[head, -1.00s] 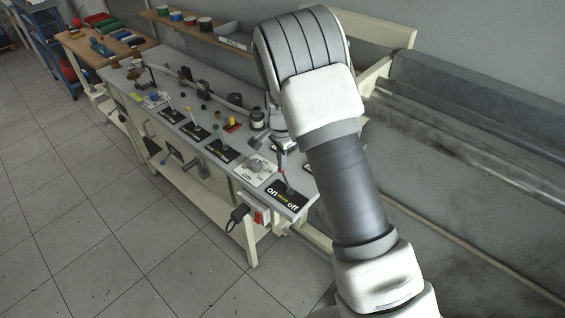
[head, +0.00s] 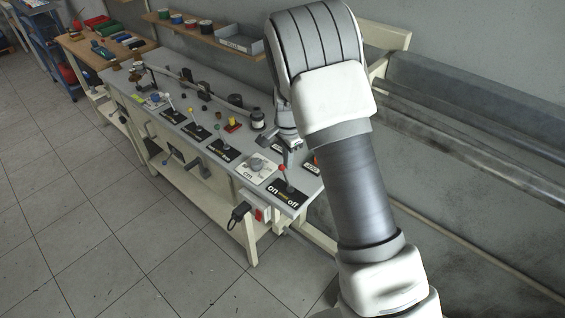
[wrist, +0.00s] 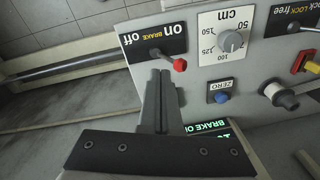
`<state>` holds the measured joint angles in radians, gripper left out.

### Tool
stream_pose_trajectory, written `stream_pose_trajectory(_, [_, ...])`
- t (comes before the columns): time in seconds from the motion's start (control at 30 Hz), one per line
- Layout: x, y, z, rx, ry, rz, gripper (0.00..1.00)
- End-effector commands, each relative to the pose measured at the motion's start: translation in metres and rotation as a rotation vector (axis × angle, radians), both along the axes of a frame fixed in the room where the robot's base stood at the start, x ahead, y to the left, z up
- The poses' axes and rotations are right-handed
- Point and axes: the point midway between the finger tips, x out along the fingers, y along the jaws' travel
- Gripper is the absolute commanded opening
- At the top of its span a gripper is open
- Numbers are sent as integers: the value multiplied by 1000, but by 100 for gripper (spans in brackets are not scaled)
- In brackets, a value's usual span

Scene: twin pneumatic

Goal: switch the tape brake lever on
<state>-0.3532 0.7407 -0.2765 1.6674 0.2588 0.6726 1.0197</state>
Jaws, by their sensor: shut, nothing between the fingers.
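The tape brake lever has a red knob (wrist: 180,65) on a thin stem. It rises from a black plate (wrist: 155,36) marked on, BRAKE and off in the wrist view. In that view the knob sits on the side of the "on" word, though its exact tilt is hard to judge. In the head view the red knob (head: 282,168) stands over the plate (head: 284,198) at the bench's near end. My gripper (wrist: 161,72) is shut and empty, its fingertips close to the knob's left in the wrist view. Contact with the lever cannot be told.
A dial marked cm (wrist: 231,41), a blue ZERO button (wrist: 221,97) and a partly hidden green BRAKE display (wrist: 208,127) are nearby. Other levers (head: 218,130) run along the bench. A red and white switch box (head: 263,213) hangs on the bench front. Floor in front is clear.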

Motion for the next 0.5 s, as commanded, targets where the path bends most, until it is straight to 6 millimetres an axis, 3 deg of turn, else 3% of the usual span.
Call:
stream_pose_trajectory(0.1, [9, 13, 29, 2, -8, 3, 0])
stream_pose_trajectory(0.3, [19, 26, 67, 1, -5, 1, 0])
stream_pose_trajectory(0.5, [23, 34, 86, 0, -2, 1, 0])
